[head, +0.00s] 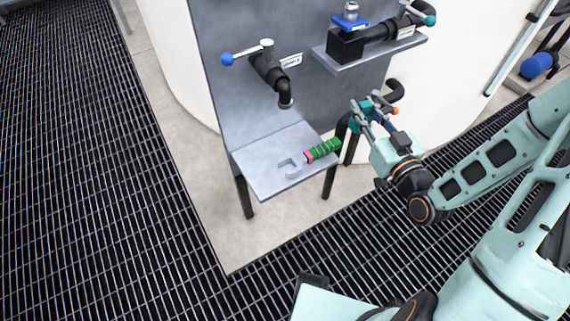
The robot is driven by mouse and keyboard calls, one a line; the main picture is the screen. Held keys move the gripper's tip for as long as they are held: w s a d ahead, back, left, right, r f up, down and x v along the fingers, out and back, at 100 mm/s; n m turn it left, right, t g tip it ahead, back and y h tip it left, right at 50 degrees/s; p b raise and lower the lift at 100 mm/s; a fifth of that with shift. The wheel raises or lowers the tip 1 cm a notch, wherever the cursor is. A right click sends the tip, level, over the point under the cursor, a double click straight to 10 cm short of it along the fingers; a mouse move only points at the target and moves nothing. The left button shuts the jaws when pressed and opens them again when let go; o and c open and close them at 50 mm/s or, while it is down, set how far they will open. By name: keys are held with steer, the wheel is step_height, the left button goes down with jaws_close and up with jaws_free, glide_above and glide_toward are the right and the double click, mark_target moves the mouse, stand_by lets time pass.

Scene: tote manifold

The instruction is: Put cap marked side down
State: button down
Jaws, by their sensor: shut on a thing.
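My gripper (368,118) is at the right side of the grey panel, beside a black bent pipe and right of the small lower shelf. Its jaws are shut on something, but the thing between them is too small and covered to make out. I cannot clearly identify the cap or its marked side. An orange knob (395,111) shows close to the fingers. A small silver cylinder on a blue square base (350,20) stands on the black fitting of the upper shelf; I cannot tell whether it is a cap.
The lower shelf (262,158) carries a grey hook-ended tool with a green and pink handle (323,150); its left part is bare. A black valve pipe (270,74) with a blue-knobbed lever juts above it. The upper shelf (375,52) holds another valve. White tanks stand behind.

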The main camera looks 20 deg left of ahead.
steer(key=s+a+f+n+g+y+b, duration=0.2)
steer(key=s+a+f+y, duration=0.1)
steer(key=s+f, duration=0.15)
steer(key=shift+n+g, duration=0.3)
steer(key=shift+g, duration=0.1)
steer(key=w+a+f+b, duration=0.1)
steer(key=w+a+f, duration=0.1)
steer(key=a+f, duration=0.1)
steer(key=w+a+f+b, duration=0.1)
steer(key=w+a+f, duration=0.1)
steer(key=w+a, duration=0.1)
steer(key=w+a+f+b, duration=0.1)
steer(key=w+a+f, duration=0.1)
steer(key=a+f, duration=0.1)
steer(key=shift+w+a+f+b, duration=0.35)
steer(key=shift+w+a, duration=0.05)
steer(key=shift+a, duration=0.25)
steer(key=shift+w+a+f+b, duration=0.15)
steer(key=shift+f+b, duration=0.25)
steer(key=shift+f, duration=0.55)
steer(key=shift+w+a+f+b, duration=0.1)
steer(key=shift+f+b, duration=0.3)
steer(key=shift+f, duration=0.5)
steer(key=shift+f, duration=0.2)
steer(key=c, duration=1.7)
jaws_free()
steer(key=shift+r, duration=0.1)
